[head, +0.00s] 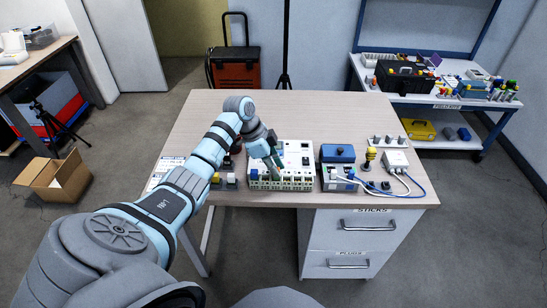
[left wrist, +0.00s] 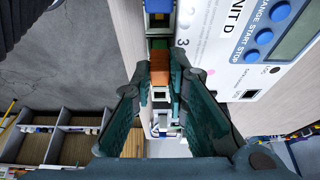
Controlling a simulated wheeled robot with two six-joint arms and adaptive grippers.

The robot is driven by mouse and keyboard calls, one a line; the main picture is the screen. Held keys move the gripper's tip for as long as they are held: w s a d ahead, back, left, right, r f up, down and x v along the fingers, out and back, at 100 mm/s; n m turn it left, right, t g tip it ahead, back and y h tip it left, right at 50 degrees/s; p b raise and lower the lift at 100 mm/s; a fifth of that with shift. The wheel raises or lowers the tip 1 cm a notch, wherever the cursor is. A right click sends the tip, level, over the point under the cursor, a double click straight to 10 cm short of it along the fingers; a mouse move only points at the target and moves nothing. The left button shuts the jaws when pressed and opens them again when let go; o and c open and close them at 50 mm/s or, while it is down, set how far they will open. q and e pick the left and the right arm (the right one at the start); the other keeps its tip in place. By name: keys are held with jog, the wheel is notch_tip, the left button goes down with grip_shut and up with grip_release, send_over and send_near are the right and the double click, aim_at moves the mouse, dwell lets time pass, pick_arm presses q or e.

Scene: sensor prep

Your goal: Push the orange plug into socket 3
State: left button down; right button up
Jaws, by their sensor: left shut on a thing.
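The orange plug (left wrist: 160,66) shows in the left wrist view between the two teal fingers of my left gripper (left wrist: 163,78), which is shut on it. In the head view my left gripper (head: 274,168) points down at the front of the white unit (head: 296,157), and the plug is too small to make out there. In the left wrist view the unit's panel (left wrist: 215,60), marked "UNIT D", lies right of the plug, with small printed numbers along its edge. The plug is close to the unit's row of sockets. I cannot tell how deep it sits. My right gripper is out of view.
A blue box (head: 338,153) and a unit with cables (head: 340,178) stand right of the white unit. A yellow-topped knob (head: 371,154) and a white box (head: 396,161) are farther right. The table's back (head: 300,110) is clear.

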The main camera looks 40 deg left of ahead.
pick_arm(q)
jog(key=shift+f+p, duration=0.35)
jog(key=shift+f, duration=0.15)
dwell(1.2)
jog(key=c, duration=1.5)
grip_release()
jog(key=shift+o, duration=0.8)
notch_tip(320, 180, up, 7)
jog(key=p, duration=0.7)
jog(key=shift+r+p, duration=0.15)
jog(key=shift+p, duration=0.2)
